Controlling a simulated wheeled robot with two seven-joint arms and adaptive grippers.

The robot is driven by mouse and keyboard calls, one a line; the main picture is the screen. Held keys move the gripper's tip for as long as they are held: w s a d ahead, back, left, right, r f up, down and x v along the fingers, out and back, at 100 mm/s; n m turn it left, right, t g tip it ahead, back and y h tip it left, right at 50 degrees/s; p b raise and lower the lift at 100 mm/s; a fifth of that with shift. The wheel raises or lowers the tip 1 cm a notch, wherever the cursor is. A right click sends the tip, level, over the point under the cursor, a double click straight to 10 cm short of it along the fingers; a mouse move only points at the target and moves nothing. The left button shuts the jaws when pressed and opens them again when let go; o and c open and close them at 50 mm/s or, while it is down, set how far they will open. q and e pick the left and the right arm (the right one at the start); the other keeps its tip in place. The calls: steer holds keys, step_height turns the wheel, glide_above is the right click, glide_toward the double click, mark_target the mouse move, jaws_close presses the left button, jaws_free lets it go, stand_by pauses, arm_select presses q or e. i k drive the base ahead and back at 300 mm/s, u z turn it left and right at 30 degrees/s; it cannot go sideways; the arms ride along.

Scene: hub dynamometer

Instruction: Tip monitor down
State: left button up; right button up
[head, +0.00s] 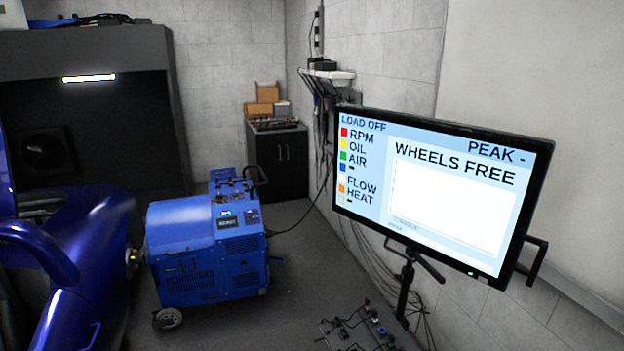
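The monitor (440,190) is at the right of the head view, on a dark stand (405,285). Its lit screen reads "WHEELS FREE", "LOAD OFF" and "PEAK -", with a coloured list at its left. A dark handle (537,262) sticks out at its lower right edge, and a dark bar (428,266) shows below the screen. A small green light shows on the lower bezel. Neither of my grippers is in view.
A blue wheeled dynamometer unit (205,250) stands left of centre, beside a glossy blue car body (80,270). Cables hang along the wall.

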mark_target(465, 198)
steer(key=u, duration=0.6)
steer(key=i, duration=2.1)
steer(key=z, duration=0.65)
